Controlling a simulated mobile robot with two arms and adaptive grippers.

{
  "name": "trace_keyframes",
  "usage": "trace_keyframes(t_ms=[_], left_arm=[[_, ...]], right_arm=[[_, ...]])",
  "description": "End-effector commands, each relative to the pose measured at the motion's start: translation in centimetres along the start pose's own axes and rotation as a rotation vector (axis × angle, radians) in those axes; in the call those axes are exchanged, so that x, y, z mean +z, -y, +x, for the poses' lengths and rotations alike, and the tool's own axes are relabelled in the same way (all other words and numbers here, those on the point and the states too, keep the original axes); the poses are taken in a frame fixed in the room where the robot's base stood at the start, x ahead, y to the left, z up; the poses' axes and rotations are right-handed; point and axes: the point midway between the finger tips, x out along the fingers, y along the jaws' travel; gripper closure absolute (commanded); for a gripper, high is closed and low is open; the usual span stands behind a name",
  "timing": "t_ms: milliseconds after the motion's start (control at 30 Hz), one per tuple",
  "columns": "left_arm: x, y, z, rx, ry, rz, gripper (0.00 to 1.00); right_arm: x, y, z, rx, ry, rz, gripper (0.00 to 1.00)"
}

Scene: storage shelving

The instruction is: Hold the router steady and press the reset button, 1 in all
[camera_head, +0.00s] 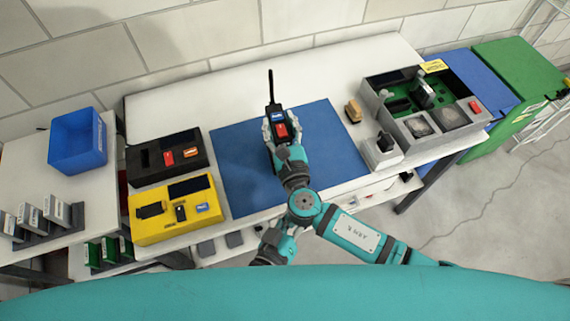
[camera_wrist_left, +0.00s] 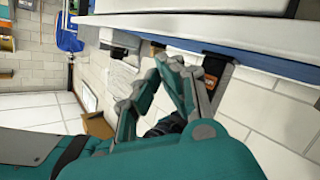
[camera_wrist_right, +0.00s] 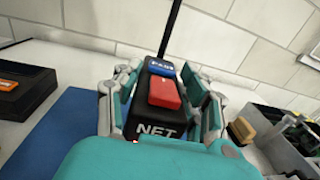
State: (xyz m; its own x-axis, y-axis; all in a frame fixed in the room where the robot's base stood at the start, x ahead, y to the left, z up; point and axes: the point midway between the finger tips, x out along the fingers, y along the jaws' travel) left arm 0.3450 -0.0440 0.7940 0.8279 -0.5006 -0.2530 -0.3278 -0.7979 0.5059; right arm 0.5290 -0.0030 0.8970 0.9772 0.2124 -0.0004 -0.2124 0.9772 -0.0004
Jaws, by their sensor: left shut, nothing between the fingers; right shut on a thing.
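The router (camera_head: 278,114) is a small black box with an upright black antenna, a blue label and a red part on top. It is over the blue mat. The right wrist view shows its front marked NET (camera_wrist_right: 157,130) and the red part (camera_wrist_right: 164,93). My right gripper (camera_head: 281,124) is shut on the router, one finger along each side. My left gripper (camera_wrist_left: 173,62) is shut and empty in the left wrist view. Behind its fingers is a dark thing with an orange patch, too hidden to name. I cannot make out the left fingertips in the head view.
The blue mat (camera_head: 238,165) has free room around the router. A black box (camera_head: 145,179) and a yellow box (camera_head: 147,231) stand left of it. A grey tray (camera_head: 378,103) with parts and a small tan block (camera_head: 353,109) are on the right. A blue bin (camera_head: 78,147) stands far left.

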Motion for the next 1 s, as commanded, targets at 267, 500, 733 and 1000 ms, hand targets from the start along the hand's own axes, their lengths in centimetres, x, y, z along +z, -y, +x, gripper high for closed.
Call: trace_keyframes(t_ms=[267,500,733,1000], left_arm=[[0.5,0.8,-0.2,-0.027,0.038,0.072,1.0],[0.4,0.8,-0.1,-0.026,0.037,0.07,1.0],[-0.6,1.6,1.2,-0.025,0.034,0.071,1.0],[-2.6,3.5,3.9,-0.025,0.035,0.072,1.0]], right_arm=[[-0.1,0.0,-0.1,0.001,-0.002,0.002,1.0],[-0.1,0.0,-0.1,0.001,-0.002,0.002,1.0],[-0.1,-0.1,-0.1,0.001,-0.002,0.002,1.0],[-0.1,-0.1,-0.1,0.001,-0.002,0.002,1.0]])
